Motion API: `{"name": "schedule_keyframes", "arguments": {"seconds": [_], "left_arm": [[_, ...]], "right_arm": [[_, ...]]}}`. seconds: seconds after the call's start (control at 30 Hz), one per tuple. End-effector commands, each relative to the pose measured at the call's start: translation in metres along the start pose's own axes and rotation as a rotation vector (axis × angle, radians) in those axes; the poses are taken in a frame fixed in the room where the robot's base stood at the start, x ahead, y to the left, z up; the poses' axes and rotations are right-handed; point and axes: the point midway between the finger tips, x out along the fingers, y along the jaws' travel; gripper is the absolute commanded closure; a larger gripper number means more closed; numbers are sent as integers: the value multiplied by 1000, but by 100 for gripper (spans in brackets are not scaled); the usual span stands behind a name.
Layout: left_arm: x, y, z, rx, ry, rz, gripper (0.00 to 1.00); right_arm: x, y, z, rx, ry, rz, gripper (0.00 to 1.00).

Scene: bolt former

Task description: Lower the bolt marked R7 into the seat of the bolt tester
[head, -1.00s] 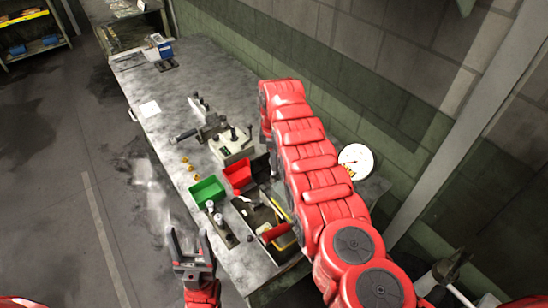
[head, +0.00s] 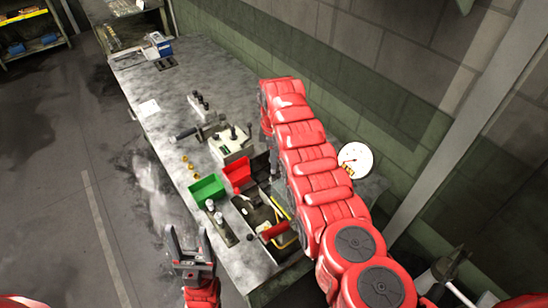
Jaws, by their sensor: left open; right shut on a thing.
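My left gripper (head: 189,240) is open and empty, low in the head view, in front of the bench's near edge. My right arm reaches up across the bench from the lower right. My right gripper (head: 273,160) shows only as a dark sliver beside the arm, by the black bin. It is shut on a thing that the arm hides. I cannot see the R7 marking or make out the bolt. A round white dial gauge (head: 355,159) stands to the right of the arm. The tester's seat is hidden or too small to tell.
A green bin (head: 207,190) and a red bin (head: 237,173) stand on the grey bench (head: 172,98). A grey machine (head: 229,143) stands behind them. A dark tray (head: 262,217) with tools lies nearer. Small brass pieces (head: 190,167) lie left.

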Motion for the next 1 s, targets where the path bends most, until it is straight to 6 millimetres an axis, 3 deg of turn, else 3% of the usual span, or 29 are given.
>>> {"name": "schedule_keyframes", "arguments": {"seconds": [1.0], "left_arm": [[-10, 0, 2, 0, 0, 0, 40]], "right_arm": [[14, 0, 0, 0, -1, -1, 100]]}}
